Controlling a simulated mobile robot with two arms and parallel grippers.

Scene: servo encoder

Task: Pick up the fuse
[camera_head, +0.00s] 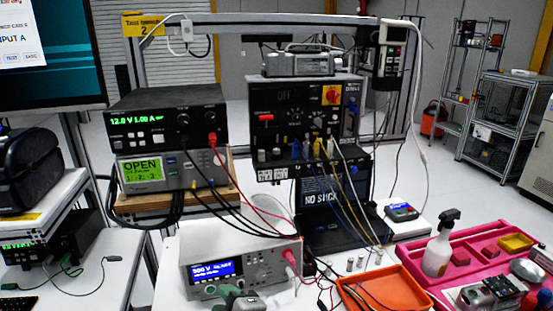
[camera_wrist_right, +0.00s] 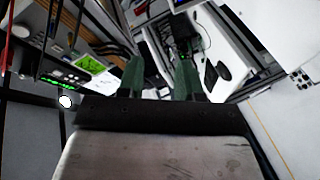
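Several small silvery cylinders (camera_head: 360,262) stand on the white bench between the bench meter and the orange tray; one of them may be the fuse, but they are too small to tell. My right gripper (camera_head: 232,292) shows at the bottom edge of the head view, in front of the meter with the blue display and left of the cylinders. In the right wrist view my right gripper (camera_wrist_right: 160,66) has its two green fingers apart with nothing held between them. No cylinder can be made out in that view. My left gripper is not in view.
The bench meter (camera_head: 240,266) stands close behind my right gripper. Red and black leads run from its right side. An orange tray (camera_head: 395,287) and a pink tray (camera_head: 465,238) with a spray bottle (camera_head: 440,245) lie to the right. Stacked instruments (camera_head: 168,137) stand behind.

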